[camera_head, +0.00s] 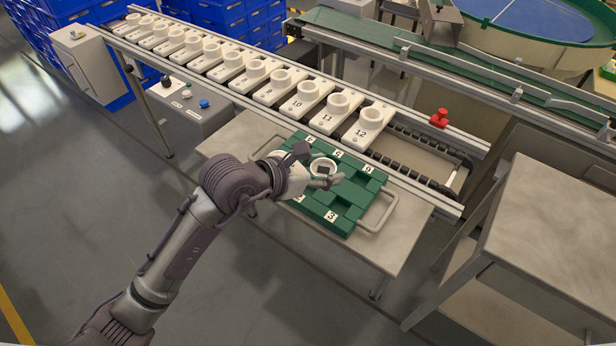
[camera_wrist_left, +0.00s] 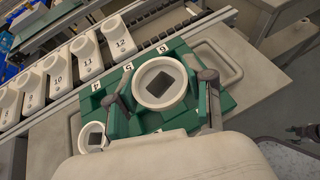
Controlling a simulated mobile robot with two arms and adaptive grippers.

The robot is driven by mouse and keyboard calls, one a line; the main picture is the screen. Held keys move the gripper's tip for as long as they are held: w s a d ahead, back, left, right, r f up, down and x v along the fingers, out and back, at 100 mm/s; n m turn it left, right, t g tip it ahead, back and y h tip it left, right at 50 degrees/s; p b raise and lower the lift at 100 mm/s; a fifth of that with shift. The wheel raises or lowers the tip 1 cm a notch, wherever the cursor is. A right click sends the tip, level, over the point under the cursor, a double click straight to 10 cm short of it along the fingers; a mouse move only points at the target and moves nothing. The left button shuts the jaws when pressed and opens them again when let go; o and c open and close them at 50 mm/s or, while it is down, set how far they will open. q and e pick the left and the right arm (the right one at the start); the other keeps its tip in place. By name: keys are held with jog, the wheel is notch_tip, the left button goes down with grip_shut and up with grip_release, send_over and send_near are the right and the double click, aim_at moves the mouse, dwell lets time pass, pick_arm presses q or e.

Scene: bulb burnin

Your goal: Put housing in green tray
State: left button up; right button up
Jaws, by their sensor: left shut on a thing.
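My left gripper (camera_head: 315,167) is shut on a white round housing (camera_head: 322,162) with a dark square in its middle. In the left wrist view the two fingers (camera_wrist_left: 167,88) press on opposite sides of this housing (camera_wrist_left: 160,101). It is over or in the middle of the green tray (camera_head: 350,189), which also shows in the left wrist view (camera_wrist_left: 219,104); whether it touches the tray floor I cannot tell. A second white housing (camera_wrist_left: 93,149) sits at the tray's left side, mostly hidden by my gripper in the head view. My right gripper is not in view.
The tray stands on a metal table (camera_head: 400,250), with a wire handle (camera_head: 384,222) at its right. Behind it, a rail line carries numbered white carriers (camera_head: 362,126). A red knob (camera_head: 439,118) stands on the rail. An empty-topped bench (camera_head: 560,215) is at right.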

pick_arm(q)
jog(key=w+a+f, duration=0.2)
jog(key=w+a, duration=0.1)
jog(key=shift+w+f, duration=0.25)
jog(key=shift+f, duration=0.15)
notch_tip(320, 180, down, 4)
jog(key=shift+r, duration=0.1)
jog(key=shift+f, duration=0.25)
jog(key=o, duration=1)
jog(key=shift+c, duration=0.2)
jog(key=shift+r, duration=0.2)
